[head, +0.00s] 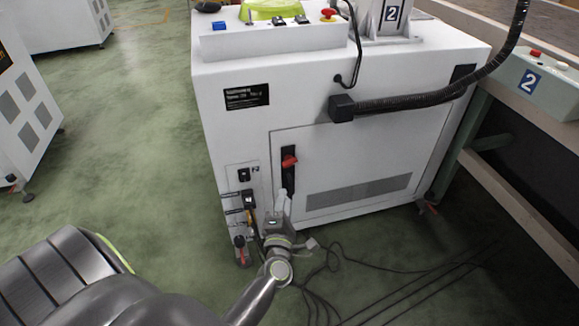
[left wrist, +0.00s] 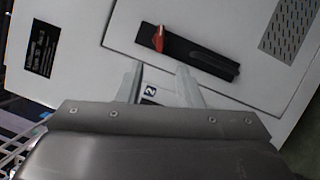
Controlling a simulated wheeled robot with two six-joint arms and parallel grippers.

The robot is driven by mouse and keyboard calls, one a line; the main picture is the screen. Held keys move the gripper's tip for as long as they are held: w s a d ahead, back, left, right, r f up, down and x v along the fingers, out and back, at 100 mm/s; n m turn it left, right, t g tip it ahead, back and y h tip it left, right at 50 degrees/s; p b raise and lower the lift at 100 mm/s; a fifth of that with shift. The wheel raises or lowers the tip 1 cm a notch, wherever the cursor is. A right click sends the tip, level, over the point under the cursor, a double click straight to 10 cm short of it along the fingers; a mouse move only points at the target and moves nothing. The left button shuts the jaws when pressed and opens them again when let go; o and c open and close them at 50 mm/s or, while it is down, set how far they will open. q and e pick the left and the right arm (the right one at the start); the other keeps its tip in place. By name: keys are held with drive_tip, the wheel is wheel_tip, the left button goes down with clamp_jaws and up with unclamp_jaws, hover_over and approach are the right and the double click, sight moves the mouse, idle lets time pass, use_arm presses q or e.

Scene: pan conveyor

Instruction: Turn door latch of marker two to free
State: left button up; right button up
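The white machine cabinet (head: 235,150) bears a marker two (head: 392,14) on top. Its door (head: 350,150) has a black latch plate (head: 290,182) with a red latch handle (head: 289,161) near the plate's upper end. In the left wrist view the black latch plate (left wrist: 200,56) lies slanted, with the red handle (left wrist: 158,38) at its left end. My left gripper (head: 283,198) is just below the handle, in front of the plate's lower part. In the left wrist view its two fingers (left wrist: 160,75) stand apart with nothing between them, short of the handle. My right gripper is not in view.
Small black switches and sockets (head: 247,197) sit on the cabinet left of the door. Black cables (head: 330,265) lie on the green floor below. A thick black hose (head: 420,102) runs across the cabinet's upper front. A conveyor frame (head: 520,205) stands at right.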

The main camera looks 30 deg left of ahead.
sight(290, 165)
use_arm(q)
drive_tip(key=b+x, duration=0.1)
drive_tip(key=x, duration=1.1)
drive_tip(key=shift+w+a+f, duration=0.1)
drive_tip(key=shift+w+a, duration=0.05)
drive_tip(key=shift+w, duration=0.1)
